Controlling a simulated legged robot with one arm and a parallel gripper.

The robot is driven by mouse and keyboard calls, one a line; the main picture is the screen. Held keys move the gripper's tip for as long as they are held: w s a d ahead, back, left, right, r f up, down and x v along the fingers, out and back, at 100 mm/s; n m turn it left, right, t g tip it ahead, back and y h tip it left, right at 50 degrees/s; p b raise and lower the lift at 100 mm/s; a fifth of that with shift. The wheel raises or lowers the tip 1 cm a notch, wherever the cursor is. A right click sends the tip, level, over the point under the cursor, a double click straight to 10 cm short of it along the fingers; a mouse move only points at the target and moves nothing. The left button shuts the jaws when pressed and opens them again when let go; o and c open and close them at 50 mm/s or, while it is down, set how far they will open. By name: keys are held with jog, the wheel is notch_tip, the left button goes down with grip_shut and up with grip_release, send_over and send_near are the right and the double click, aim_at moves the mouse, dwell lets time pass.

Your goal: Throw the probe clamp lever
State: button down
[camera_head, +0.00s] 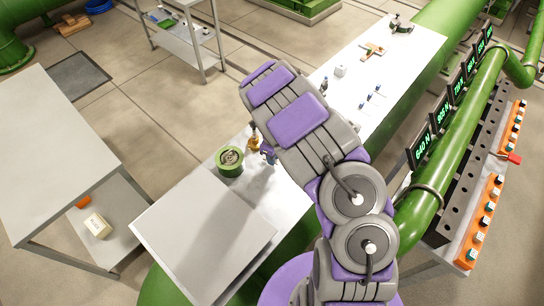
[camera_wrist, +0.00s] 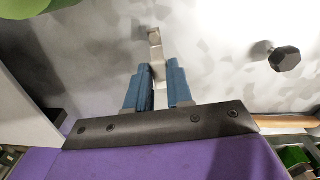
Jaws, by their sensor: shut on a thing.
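My gripper (camera_wrist: 160,78) has two blue fingers, closed on a pale metal lever (camera_wrist: 155,40) whose squared end sticks out beyond the fingertips. It looks like the probe clamp lever, but its base and mounting are hidden by the fingers. In the head view my gripper (camera_head: 268,155) shows only as a small blue part by the bench, beside the round green housing (camera_head: 230,168); the arm hides most of it and the lever cannot be made out there.
A black faceted knob (camera_wrist: 287,60) stands right of the fingers. A brass-coloured part (camera_head: 254,140) is close to my gripper. The white bench (camera_head: 400,75) holds small tools farther back. A large pale panel (camera_head: 205,245) lies at the near end. Green pipes (camera_head: 440,150) run at right.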

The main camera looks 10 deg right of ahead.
jog(key=n, duration=0.2)
jog(key=w+n, duration=0.1)
jog(key=shift+d+n, duration=0.3)
jog(key=n, duration=0.1)
jog(key=w+n, duration=0.1)
jog(key=n, duration=0.1)
jog(key=shift+d+n+p, duration=0.1)
jog(key=shift+n+p, duration=0.2)
jog(key=n, duration=0.2)
jog(key=w+n, duration=0.1)
jog(key=shift+w+n, duration=0.1)
jog(key=shift+n, duration=0.3)
jog(key=n, duration=0.1)
jog(key=w+n, duration=0.1)
jog(key=n, duration=0.2)
jog(key=shift+w+a+r+n+p, duration=0.1)
jog(key=shift+w+a+n+p, duration=0.1)
jog(key=shift+a+n+p, duration=0.15)
jog(key=c, duration=1)
grip_release()
jog(key=shift+d, duration=0.1)
jog(key=shift+c, duration=0.2)
jog(key=shift+o, duration=0.2)
